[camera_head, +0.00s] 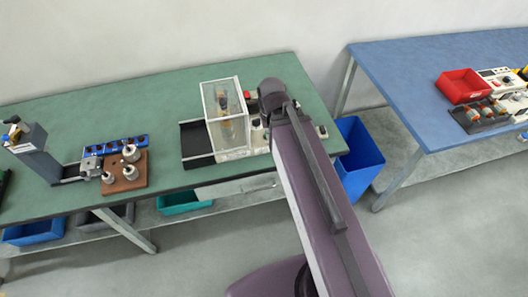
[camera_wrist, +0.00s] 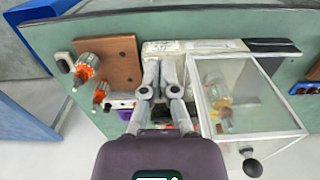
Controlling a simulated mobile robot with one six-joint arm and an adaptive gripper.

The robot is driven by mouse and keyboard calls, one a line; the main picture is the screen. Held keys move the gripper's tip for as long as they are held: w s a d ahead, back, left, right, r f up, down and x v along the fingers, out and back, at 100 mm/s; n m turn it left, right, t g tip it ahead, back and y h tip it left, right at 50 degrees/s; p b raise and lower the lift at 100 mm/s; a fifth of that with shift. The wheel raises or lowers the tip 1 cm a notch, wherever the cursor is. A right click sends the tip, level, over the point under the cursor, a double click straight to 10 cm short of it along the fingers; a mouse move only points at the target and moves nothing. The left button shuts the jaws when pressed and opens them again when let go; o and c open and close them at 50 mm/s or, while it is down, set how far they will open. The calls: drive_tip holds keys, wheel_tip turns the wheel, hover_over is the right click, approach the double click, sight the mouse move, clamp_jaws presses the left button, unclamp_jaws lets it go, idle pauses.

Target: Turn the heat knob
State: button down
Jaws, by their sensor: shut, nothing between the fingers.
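I cannot pick out the heat knob for certain in either view. A pale control unit (camera_wrist: 205,46) lies beside a clear-walled box (camera_wrist: 250,95), and my gripper covers part of it. My gripper (camera_wrist: 160,66) is over this unit, its fingers together and empty; I cannot tell whether the tips touch anything. In the head view, my arm hides most of the unit to the right of the clear box (camera_head: 226,116). Armature-like parts with orange and copper colours (camera_wrist: 217,92) sit inside the box.
A black ball handle (camera_wrist: 251,167) sticks out from the box. A brown wooden block (camera_wrist: 118,56) with orange parts (camera_wrist: 86,66) is left of my gripper in the wrist view. The green bench (camera_head: 165,93) has free room at the back; a blue bin (camera_head: 358,158) stands beside it.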

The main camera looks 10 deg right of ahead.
idle(0.3)
drive_tip(key=c, duration=0.7)
unclamp_jaws()
drive_tip(key=shift+w, duration=0.1)
drive_tip(key=shift+o, duration=0.2)
drive_tip(key=shift+w, duration=0.2)
drive_tip(key=n, duration=2)
hover_over(258, 119)
drive_tip(key=shift+w+f, duration=0.15)
drive_tip(key=shift+f, duration=0.1)
drive_tip(key=shift+f+b, duration=0.15)
drive_tip(key=shift+b, duration=0.25)
wheel_tip(258, 119, down, 14)
drive_tip(key=b, duration=1.3)
drive_tip(key=shift+r, duration=0.25)
